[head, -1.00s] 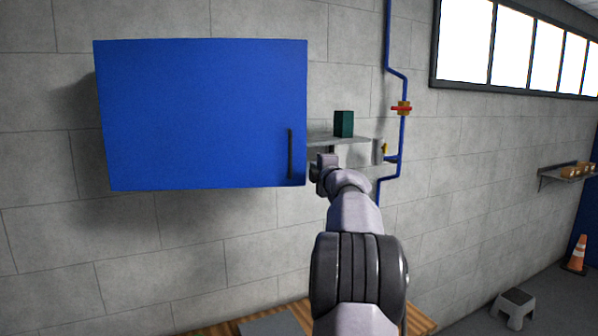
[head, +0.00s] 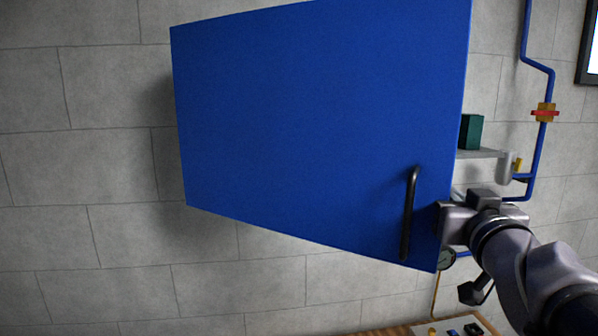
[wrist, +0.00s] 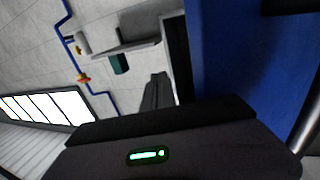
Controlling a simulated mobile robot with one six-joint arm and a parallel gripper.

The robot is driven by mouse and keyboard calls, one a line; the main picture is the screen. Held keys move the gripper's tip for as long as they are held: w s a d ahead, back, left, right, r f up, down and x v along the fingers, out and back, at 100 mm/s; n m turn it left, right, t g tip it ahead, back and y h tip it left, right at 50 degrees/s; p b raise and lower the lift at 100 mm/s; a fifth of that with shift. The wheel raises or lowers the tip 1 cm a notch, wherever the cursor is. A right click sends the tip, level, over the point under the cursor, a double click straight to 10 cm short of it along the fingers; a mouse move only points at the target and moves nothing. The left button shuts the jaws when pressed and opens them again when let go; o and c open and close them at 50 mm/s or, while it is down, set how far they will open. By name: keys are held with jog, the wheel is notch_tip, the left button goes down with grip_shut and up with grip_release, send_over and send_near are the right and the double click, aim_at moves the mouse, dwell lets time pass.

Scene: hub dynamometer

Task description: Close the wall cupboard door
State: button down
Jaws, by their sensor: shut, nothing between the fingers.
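The blue wall cupboard door (head: 310,130) fills the middle of the head view. It stands open, its right edge out nearer to me than its left. A black bar handle (head: 409,215) is on its lower right. My gripper (head: 455,222) is at the door's lower right edge, right of the handle; its fingertips are hidden there. In the wrist view, the shut, empty gripper fingers (wrist: 157,90) point past the blue door (wrist: 235,60), with a dark strip between them. Whether they touch the door I cannot tell. The cupboard's inside is hidden in the head view.
Right of the door are a wall shelf (head: 482,153) with a dark green box (head: 471,131), and a blue pipe (head: 538,155) with a red-and-yellow valve (head: 544,113). A wooden bench (head: 395,330) shows at the bottom. The wall left of the door is bare.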

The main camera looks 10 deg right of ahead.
jog(key=d+x, duration=0.1)
jog(key=x, duration=0.9)
jog(key=shift+p, duration=0.45)
jog(key=shift+s, duration=0.15)
dwell(0.5)
jog(key=shift+a+f, duration=0.1)
